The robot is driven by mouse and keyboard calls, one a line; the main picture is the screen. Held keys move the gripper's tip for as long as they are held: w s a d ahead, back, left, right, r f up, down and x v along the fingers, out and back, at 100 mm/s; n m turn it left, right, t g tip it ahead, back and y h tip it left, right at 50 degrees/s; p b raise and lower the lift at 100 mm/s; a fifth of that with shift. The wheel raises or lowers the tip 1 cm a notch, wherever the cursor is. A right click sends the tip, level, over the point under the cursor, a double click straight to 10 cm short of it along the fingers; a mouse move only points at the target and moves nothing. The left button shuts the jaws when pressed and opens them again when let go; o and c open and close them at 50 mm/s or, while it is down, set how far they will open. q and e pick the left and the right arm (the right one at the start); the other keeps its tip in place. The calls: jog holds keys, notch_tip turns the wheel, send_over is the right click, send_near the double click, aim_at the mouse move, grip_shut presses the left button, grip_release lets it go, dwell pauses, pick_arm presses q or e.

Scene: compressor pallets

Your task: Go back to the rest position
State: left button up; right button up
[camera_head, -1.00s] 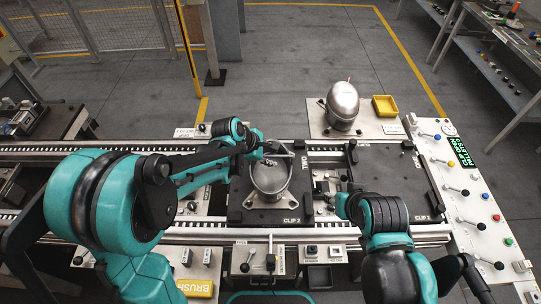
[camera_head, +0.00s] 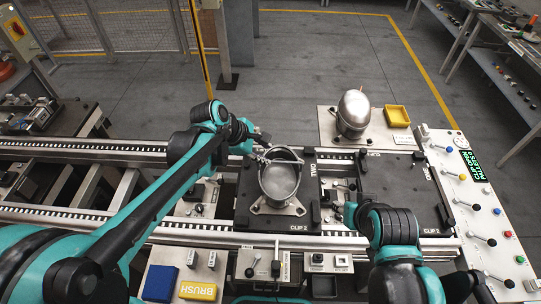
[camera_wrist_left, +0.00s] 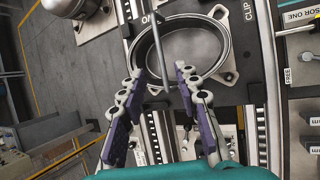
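An open metal compressor shell (camera_head: 279,180) sits on the dark pallet marked CLIP 2 (camera_head: 245,213). The shell also shows in the left wrist view (camera_wrist_left: 203,45), with a thin rod across its opening. My left gripper (camera_head: 264,146) is at the shell's back left rim in the head view. In the left wrist view my left gripper (camera_wrist_left: 154,80) has its two fingers spread apart, with nothing clamped between them. My right gripper (camera_head: 340,211) is over the right-hand pallet's left edge, mostly hidden by its own wrist; its fingers cannot be made out.
A closed compressor (camera_head: 353,115) and a yellow tray (camera_head: 397,116) stand on a plate behind the line. A control panel (camera_head: 474,215) with levers and buttons is at the right. A blue block (camera_head: 160,283) and BRUSH box (camera_head: 197,291) lie in front. A post (camera_head: 221,45) stands behind.

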pick_arm(q)
jog(key=shift+s+a+r, duration=0.1)
jog(key=shift+a+r, duration=0.05)
jog(key=shift+r, duration=0.15)
dwell(0.4)
jog(key=s+a+f+m+t+y+b, duration=0.1)
jog(key=s+a+f+m+y+b, duration=0.1)
jog(key=s+a+m, duration=0.4)
jog(key=s+a+f+m+t+y+b, duration=0.2)
jog(key=s+a+m, duration=0.4)
jog(key=s+m, duration=0.4)
jog(key=shift+s+a+f+m+y, duration=0.35)
jog(key=shift+f+m+y, duration=0.15)
jog(key=shift+y, duration=0.1)
